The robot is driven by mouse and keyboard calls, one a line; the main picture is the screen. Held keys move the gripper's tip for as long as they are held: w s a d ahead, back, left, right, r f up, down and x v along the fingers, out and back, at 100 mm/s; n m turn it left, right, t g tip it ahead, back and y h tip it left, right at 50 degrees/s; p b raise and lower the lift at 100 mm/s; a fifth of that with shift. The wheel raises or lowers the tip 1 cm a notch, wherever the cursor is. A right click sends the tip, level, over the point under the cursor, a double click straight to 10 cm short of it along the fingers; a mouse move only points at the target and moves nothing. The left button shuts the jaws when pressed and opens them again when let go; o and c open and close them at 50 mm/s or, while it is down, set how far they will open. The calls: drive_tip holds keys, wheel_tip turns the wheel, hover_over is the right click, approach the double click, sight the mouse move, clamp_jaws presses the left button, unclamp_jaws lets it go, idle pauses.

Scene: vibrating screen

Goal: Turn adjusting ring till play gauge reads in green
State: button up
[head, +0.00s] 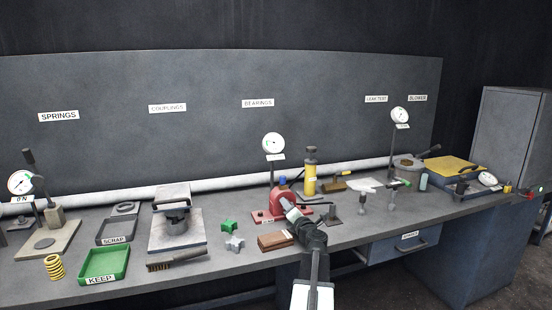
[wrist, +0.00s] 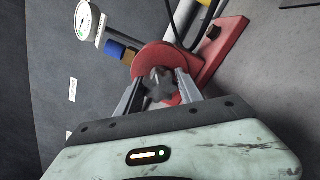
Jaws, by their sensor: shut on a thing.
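The red bearing stand (head: 262,215) is on the bench under the BEARINGS label; in the wrist view its round red housing (wrist: 150,60) is close ahead. A dark lobed knob, likely the adjusting ring (wrist: 159,84), sits at the front of the housing. My gripper (wrist: 158,90) is shut on this knob, one finger on each side. In the head view my gripper (head: 290,210) reaches the red housing and hides the knob. The white play gauge (head: 273,144) stands on a post behind; it also shows in the wrist view (wrist: 84,20). Its needle reading is too small to tell.
A yellow bottle (head: 310,178) stands just behind the red stand. A small dark stand (head: 334,215) is close on the right.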

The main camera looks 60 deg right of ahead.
drive_tip(key=o, duration=0.9)
drive_tip(key=shift+a, duration=0.1)
drive_tip(key=shift+v, duration=3)
drive_tip(key=shift+o, duration=0.2)
drive_tip(key=shift+o, duration=1)
drive_tip(key=shift+o, duration=0.3)
